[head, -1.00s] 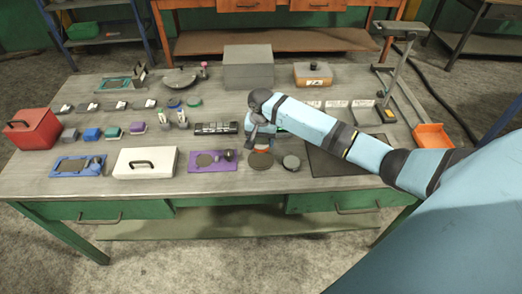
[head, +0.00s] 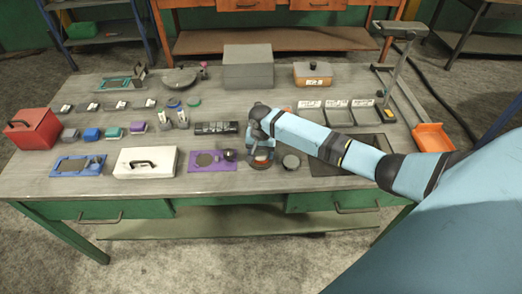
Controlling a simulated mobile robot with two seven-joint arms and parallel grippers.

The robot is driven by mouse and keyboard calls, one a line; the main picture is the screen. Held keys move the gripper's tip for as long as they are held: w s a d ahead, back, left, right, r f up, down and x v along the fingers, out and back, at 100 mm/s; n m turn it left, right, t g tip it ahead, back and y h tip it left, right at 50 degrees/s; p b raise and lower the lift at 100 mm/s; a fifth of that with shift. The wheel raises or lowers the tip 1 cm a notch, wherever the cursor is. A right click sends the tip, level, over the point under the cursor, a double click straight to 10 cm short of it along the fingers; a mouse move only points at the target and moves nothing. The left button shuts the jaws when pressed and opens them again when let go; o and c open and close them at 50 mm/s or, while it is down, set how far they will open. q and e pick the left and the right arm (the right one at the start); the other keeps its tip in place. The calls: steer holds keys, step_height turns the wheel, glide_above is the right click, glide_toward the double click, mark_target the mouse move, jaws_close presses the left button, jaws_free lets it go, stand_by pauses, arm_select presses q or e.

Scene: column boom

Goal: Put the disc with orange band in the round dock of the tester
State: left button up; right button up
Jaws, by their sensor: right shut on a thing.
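My right gripper (head: 261,152) points down over the front middle of the table, shut on a small piece. An orange-red edge of this piece, the disc with orange band (head: 260,159), shows under the fingers; the rest is hidden. The piece is low over a dark round pad (head: 261,166) at the table's front; whether it touches is hidden. A purple plate (head: 198,167) with a dark round spot and a knob lies just left of the gripper. I cannot tell for sure which of these is the tester's round dock. My left gripper is not in view.
A dark round piece (head: 291,162) stands close right of the gripper. A white box (head: 146,163) and a blue plate (head: 66,168) lie further left. Grey trays (head: 338,117) and a lamp-like stand (head: 392,75) stand behind my right arm. A black block (head: 216,128) lies behind.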

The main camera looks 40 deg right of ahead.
steer(key=shift+f, duration=0.25)
steer(key=o, duration=1.2)
steer(key=shift+o, duration=0.2)
